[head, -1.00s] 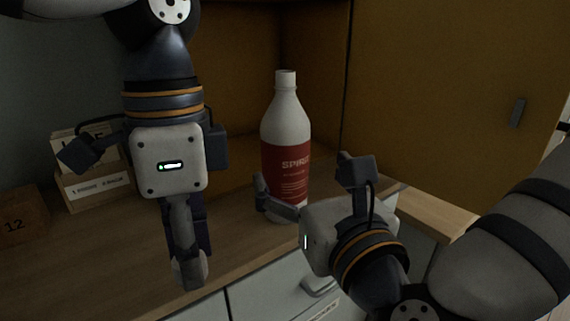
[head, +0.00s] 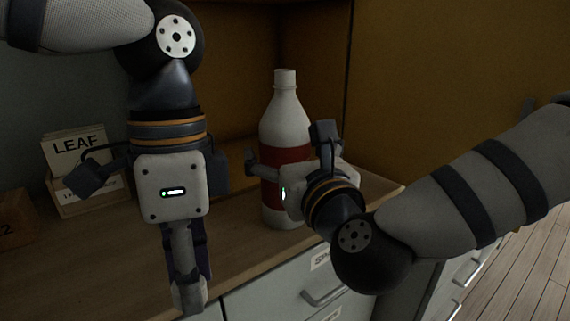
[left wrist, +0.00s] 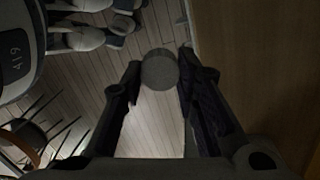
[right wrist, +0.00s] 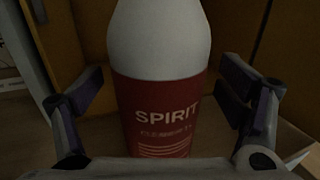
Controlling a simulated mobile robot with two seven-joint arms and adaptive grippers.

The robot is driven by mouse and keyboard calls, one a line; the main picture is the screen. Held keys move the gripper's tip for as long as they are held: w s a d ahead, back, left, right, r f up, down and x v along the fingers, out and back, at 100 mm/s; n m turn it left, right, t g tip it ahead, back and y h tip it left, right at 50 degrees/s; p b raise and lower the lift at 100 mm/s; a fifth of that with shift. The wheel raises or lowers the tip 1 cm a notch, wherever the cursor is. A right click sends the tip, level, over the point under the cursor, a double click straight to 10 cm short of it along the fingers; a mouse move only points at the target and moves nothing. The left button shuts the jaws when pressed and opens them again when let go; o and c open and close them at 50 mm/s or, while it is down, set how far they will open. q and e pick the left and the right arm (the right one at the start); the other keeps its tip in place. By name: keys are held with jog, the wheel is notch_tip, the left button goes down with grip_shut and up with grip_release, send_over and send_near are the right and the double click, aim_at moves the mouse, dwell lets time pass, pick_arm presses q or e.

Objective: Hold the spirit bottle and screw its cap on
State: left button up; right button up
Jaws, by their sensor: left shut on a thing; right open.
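The spirit bottle (head: 285,125), white with a red label, stands upright on the wooden counter near the cabinet's back corner. Its neck top shows no cap on it. My right gripper (head: 284,158) is open around the bottle at label height. In the right wrist view the bottle (right wrist: 160,100) stands between the two spread fingers, with gaps on both sides. My left gripper (head: 188,290) points down at the counter's front edge, left of the bottle. In the left wrist view its fingers are shut on a round grey cap (left wrist: 160,69); in the head view the cap is mostly hidden.
A card box (head: 90,196) with a card reading LEAF (head: 76,147) stands at the back left. Drawers with handles (head: 325,296) lie below the counter (head: 110,255). A cabinet side wall (head: 440,85) rises right of the bottle. Counter between the left arm and bottle is clear.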

aim_at(289, 83)
jog(key=shift+x, duration=0.8)
